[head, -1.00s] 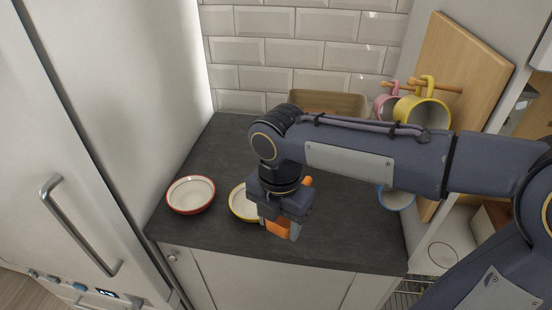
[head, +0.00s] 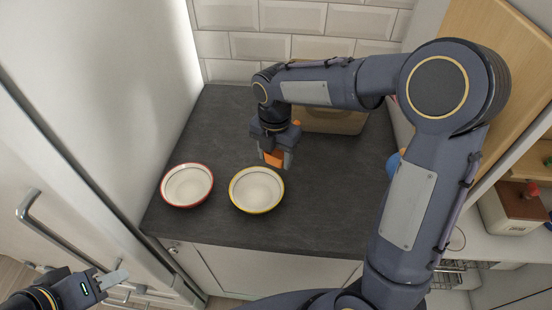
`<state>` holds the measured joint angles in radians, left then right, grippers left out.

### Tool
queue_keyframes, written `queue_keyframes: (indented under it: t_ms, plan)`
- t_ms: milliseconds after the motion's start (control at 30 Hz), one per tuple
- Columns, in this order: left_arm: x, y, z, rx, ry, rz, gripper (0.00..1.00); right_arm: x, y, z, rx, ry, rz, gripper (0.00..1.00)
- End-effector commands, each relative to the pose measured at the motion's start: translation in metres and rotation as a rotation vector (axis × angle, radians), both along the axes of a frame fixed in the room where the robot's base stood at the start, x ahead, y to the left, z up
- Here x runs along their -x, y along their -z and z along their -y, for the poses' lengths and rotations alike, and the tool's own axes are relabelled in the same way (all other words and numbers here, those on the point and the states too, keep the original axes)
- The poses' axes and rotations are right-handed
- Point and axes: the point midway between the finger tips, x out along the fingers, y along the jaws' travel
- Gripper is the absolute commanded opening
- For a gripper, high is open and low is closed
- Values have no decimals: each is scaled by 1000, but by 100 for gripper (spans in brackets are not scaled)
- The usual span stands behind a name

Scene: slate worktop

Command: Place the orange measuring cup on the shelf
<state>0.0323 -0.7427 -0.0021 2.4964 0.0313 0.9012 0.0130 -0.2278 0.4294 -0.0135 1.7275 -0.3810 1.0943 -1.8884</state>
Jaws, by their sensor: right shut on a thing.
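The orange measuring cup (head: 273,157) is in my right gripper (head: 274,158), whose jaws are shut on it. Most of the cup is hidden by the fingers. The gripper points down above the slate worktop, just behind the yellow-rimmed bowl. My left gripper (head: 114,279) is at the lower left, in front of the cabinet and away from the worktop; its jaw opening cannot be made out. A pale wooden ledge (head: 530,158) shows at the right edge, but I cannot tell whether it is the shelf.
A red-rimmed bowl (head: 187,186) and a yellow-rimmed bowl (head: 257,190) stand on the slate worktop (head: 330,215). A tan container (head: 335,121) stands at the back, partly behind my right arm. The worktop's front right is clear.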

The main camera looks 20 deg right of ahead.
Motion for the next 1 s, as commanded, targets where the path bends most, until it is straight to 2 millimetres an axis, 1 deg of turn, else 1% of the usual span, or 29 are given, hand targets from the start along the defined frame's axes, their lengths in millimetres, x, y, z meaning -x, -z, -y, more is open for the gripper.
queue_keyframes:
  t_ms: [33,100,267,333,400,500,600,800,933,967,1000]
  plan:
    - [0,-2,0,0,0,0,36,-5,7,3,1,1,-4,27]
    - [0,-3,0,0,0,0,36,-10,14,5,1,1,-2,27]
    - [0,-5,0,0,0,0,36,-17,23,8,0,0,0,27]
    - [0,-7,0,0,0,0,36,-23,31,11,1,1,-3,27]
    - [0,-6,0,0,0,0,36,-21,43,10,1,0,-4,27]
    - [0,-7,0,0,0,0,36,-21,55,10,0,-1,-3,27]
    - [0,-7,0,0,0,0,36,-22,59,10,0,0,0,27]
    - [0,-7,0,0,0,0,36,-22,59,10,-1,0,1,27]
    - [0,-4,0,0,0,0,36,-22,63,10,-1,0,1,27]
    - [0,-4,0,0,0,0,36,-22,63,10,-1,0,1,53]
    - [0,-5,0,0,0,0,36,-22,62,10,-1,0,1,58]
